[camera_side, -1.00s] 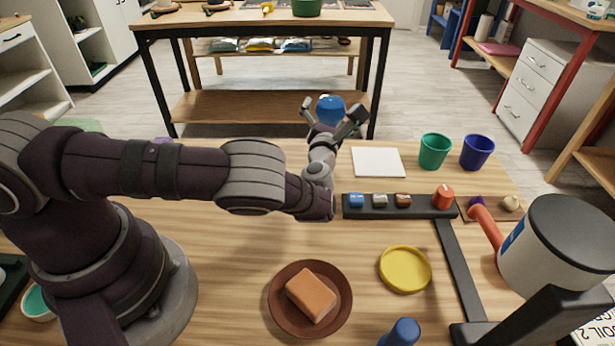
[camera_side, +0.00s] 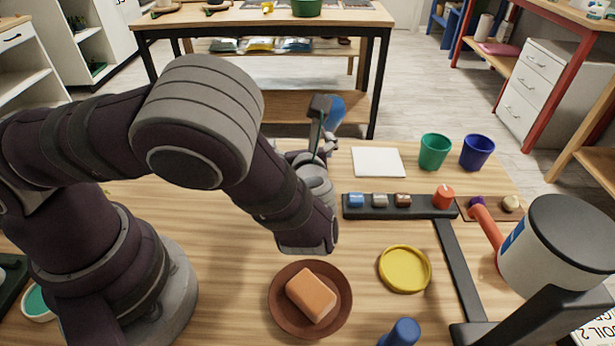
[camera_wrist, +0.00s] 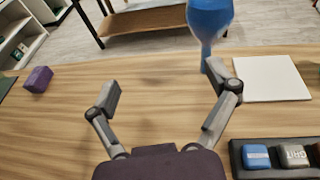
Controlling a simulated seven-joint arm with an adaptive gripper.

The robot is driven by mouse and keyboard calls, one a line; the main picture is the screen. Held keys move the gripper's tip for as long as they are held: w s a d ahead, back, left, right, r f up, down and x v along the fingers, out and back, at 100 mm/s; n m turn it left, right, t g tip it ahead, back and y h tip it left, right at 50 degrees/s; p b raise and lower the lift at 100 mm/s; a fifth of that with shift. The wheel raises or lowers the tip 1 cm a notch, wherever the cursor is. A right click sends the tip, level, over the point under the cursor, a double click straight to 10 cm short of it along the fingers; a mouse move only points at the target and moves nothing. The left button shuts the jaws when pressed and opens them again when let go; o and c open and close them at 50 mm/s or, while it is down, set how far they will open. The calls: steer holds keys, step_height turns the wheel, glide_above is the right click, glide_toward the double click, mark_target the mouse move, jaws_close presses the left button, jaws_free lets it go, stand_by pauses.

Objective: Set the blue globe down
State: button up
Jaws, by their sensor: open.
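The blue globe (camera_side: 337,107) has a rounded top narrowing to a stem. In the side view it shows behind one finger of my gripper (camera_side: 322,128), near the table's far edge. In the wrist view the globe (camera_wrist: 210,18) is at the top, cut by the frame edge, beyond my right finger. My gripper (camera_wrist: 164,88) is open, with bare table between its fingers.
A white square tile (camera_side: 378,162) lies right of the gripper. A dark rack (camera_side: 420,212) holds small blocks. A brown dish (camera_side: 277,317) with a sponge and a yellow dish (camera_side: 405,270) sit nearer.

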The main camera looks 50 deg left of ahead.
steer(key=s+r+n+g+h, duration=0.1)
steer(key=s+r+n+h, duration=0.4)
steer(key=n, duration=0.7)
steer(key=s+r+n+g+h, duration=0.2)
steer(key=s+r+n+h, duration=0.4)
steer(key=s+n, duration=0.3)
steer(key=r+n, duration=0.1)
steer(key=n, duration=0.2)
steer(key=shift+s+n+h, duration=0.3)
steer(key=shift+s, duration=0.1)
